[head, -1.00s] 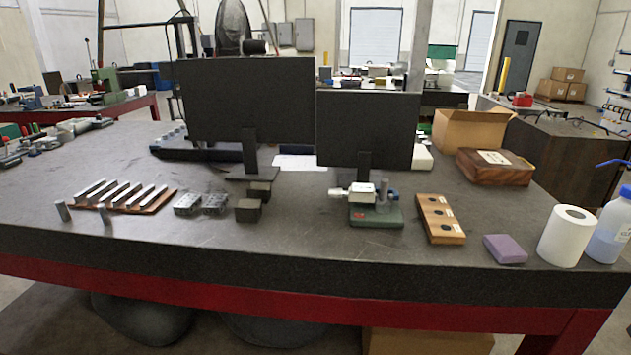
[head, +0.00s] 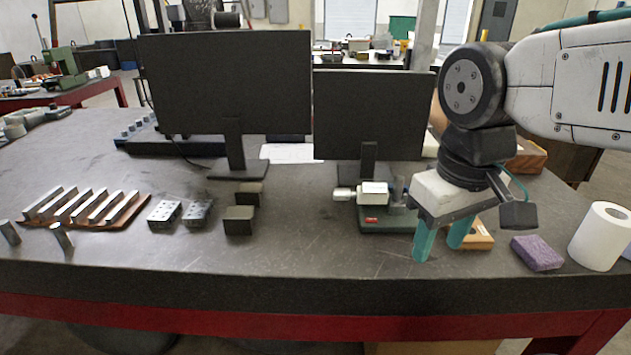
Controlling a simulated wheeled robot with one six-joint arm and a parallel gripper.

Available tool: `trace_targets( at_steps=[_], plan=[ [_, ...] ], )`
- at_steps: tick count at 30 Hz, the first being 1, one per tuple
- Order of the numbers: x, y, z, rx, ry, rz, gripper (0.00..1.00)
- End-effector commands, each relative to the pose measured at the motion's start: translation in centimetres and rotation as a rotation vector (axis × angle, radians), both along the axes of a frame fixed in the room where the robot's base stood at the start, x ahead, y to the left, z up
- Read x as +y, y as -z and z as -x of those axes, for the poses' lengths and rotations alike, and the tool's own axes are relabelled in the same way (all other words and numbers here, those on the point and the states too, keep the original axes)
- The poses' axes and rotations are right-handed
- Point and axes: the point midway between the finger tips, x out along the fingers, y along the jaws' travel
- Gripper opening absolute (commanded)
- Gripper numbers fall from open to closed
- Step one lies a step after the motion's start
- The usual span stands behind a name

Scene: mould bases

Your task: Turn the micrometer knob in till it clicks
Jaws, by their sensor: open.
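The micrometer (head: 373,190) sits on a small green base (head: 378,219) with a red label, at the right of the middle of the bench in the head view. Its light, silvery knob (head: 343,193) points to the left. My gripper (head: 437,250) hangs to the right of the micrometer and nearer the front edge, fingers pointing down. Its two teal fingers are apart, with nothing seen between them. It is apart from the knob. The gripper partly hides a wooden block behind it.
Two dark monitors (head: 225,85) stand behind the micrometer. Dark blocks (head: 239,220) and drilled metal blocks (head: 197,212) lie to its left.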

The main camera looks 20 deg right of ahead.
Motion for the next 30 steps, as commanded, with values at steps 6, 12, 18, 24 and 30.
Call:
trace_targets(
  at_steps=[6,12,18,24,30],
  plan=[
    [0.8,-3.1,-8.1,0.136,-0.320,0.066,0.46],
    [2.4,-3.7,-16.9,0.274,-0.640,0.112,0.46],
    [4.6,-1.8,-24.9,0.413,-0.929,0.131,0.46],
    [6.3,0.4,-29.6,0.503,-1.110,0.132,0.46],
    [6.6,1.7,-30.8,0.533,-1.168,0.129,0.46]
  ],
)
